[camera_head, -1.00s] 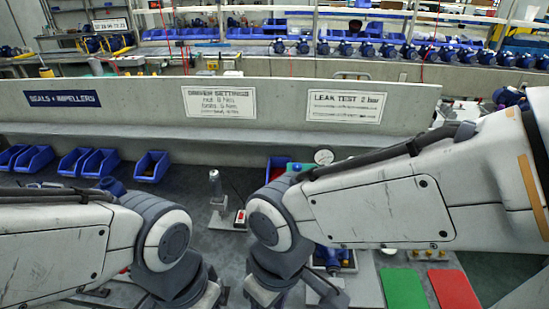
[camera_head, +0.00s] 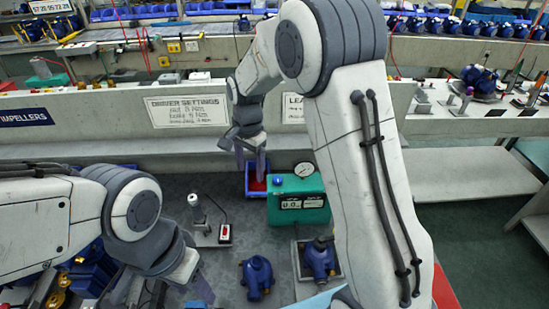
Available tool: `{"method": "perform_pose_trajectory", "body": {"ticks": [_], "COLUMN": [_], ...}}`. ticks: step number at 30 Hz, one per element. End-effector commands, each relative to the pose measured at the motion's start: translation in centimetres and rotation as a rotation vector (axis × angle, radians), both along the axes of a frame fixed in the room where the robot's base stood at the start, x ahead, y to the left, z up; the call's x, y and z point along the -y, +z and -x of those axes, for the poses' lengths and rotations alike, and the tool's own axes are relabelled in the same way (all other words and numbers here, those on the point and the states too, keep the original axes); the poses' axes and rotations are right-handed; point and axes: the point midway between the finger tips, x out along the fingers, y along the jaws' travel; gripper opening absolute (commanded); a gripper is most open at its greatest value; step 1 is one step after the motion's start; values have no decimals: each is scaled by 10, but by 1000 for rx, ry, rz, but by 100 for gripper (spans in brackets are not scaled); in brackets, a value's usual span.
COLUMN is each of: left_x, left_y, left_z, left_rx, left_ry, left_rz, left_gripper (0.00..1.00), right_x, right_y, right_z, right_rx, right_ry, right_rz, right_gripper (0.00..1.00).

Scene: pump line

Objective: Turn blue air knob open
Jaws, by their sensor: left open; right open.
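The blue air knob (camera_head: 277,181) is a small round knob on the front left of the green test box (camera_head: 297,205). The box has a round white gauge (camera_head: 304,169) on top and a dark display panel. My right gripper (camera_head: 250,163) is open, fingers pointing down, above and left of the knob. It appears apart from the knob and near the blue bin behind. My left gripper (camera_head: 160,292) is open at the lower left, away from the box. The knob's turn position is too small to read.
A blue bin (camera_head: 251,191) with red inside stands left of the green box. A driver on a stand (camera_head: 195,205) and a small red-and-white switch box (camera_head: 225,233) are farther left. Blue pump bodies (camera_head: 257,277) (camera_head: 320,257) sit in front. My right arm covers the bench's right side.

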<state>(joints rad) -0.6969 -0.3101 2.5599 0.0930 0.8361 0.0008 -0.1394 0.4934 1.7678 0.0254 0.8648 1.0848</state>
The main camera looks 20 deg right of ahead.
Motion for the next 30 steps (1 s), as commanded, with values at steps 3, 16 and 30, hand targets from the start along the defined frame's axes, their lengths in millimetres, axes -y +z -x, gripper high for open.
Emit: {"method": "perform_pose_trajectory", "body": {"ticks": [3,16,30], "left_x": [0,0,0], "left_y": [28,49,78], "left_z": [0,0,0], "left_rx": [0,0,1], "left_ry": [0,0,-6], "left_rz": [0,0,0], "left_gripper": [50,50,50], "right_x": [48,106,105], "right_y": [-6,-45,-123], "right_z": [-40,-72,-72], "right_rx": [-14,-23,-22], "right_ry": [-292,-632,-628], "right_rz": [8,18,18], "right_gripper": [71,71,71]}}
